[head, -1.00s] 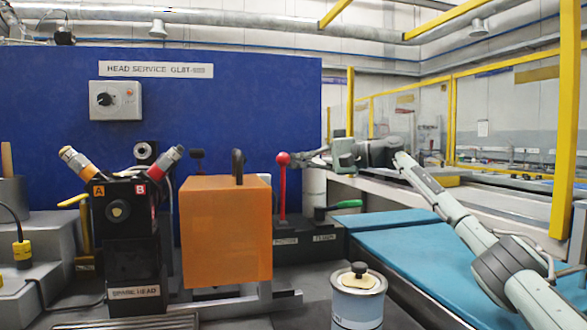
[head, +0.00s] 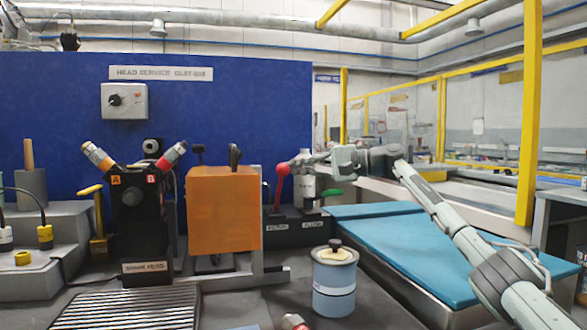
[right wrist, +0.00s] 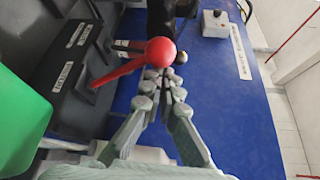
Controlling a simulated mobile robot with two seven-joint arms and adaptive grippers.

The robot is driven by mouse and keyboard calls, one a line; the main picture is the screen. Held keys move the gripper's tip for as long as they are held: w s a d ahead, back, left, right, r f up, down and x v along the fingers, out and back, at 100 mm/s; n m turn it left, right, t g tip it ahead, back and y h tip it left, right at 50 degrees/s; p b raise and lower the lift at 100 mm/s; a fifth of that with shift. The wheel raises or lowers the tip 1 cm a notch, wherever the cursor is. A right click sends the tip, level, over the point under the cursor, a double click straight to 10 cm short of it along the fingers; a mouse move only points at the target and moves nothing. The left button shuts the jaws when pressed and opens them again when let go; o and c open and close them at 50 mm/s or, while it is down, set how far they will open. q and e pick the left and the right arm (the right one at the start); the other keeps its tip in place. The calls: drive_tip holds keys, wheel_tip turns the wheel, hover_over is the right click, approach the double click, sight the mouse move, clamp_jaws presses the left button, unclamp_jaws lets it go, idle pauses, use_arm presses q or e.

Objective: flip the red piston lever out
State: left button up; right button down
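The red piston lever (head: 280,188) with its round knob stands behind the orange block in the head view, its top leaning slightly right. In the right wrist view the red knob (right wrist: 160,51) is just beyond my fingertips, and its shaft runs down-left to the dark base (right wrist: 75,75). My right gripper (head: 296,161) is at the knob's right side. In the wrist view my right gripper (right wrist: 161,75) has its fingertips together, with no lever between them. I cannot tell whether they touch the knob. My left gripper is not in view.
An orange block (head: 222,212) stands left of the lever. A green handle (head: 331,192) is close on the right. A blue panel (head: 220,110) rises behind. A blue-topped bench (head: 420,250) and a tin (head: 334,280) are to the right and front.

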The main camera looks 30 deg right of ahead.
drive_tip(key=shift+s+a+f, duration=0.1)
drive_tip(key=shift+a, duration=0.15)
drive_tip(key=v, duration=1.2)
drive_tip(key=shift+d, duration=0.3)
